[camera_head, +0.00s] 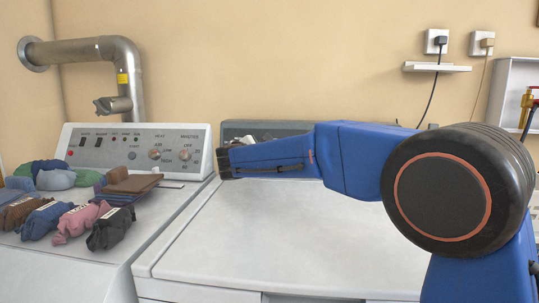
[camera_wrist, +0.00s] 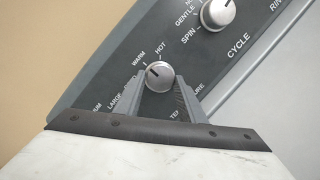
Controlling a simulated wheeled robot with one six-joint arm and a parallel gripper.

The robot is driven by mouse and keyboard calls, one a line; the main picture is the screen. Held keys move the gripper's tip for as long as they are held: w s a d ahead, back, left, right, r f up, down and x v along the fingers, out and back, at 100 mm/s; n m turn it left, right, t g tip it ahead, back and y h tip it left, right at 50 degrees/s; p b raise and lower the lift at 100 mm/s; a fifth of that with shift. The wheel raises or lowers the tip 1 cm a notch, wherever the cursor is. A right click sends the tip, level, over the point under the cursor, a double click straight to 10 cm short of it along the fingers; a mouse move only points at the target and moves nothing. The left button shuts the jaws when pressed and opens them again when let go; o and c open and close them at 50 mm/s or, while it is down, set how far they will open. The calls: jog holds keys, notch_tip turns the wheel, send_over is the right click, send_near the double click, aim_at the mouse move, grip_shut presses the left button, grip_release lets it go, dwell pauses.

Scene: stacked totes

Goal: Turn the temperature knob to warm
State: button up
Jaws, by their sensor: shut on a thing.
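The temperature knob (camera_wrist: 160,76) is a small round silver knob on the dark grey control panel (camera_wrist: 100,75) in the wrist view. WARM and HOT are printed above it, and a partly hidden label lies to its left. Its dark pointer mark points up and left, roughly toward WARM; the exact alignment is hard to tell. My gripper (camera_wrist: 160,88) has one finger on each side of the knob and is shut on it. In the head view my gripper (camera_head: 224,162) is at the left end of the dark panel, and the knob is hidden.
A larger CYCLE knob (camera_wrist: 217,13) sits up and right of the temperature knob. In the head view, the white machine top (camera_head: 260,235) below my arm is clear.

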dwell(0.3)
jog(key=o, duration=1)
jog(key=shift+o, duration=0.2)
jog(key=v, duration=1.7)
jog(key=shift+s, duration=0.2)
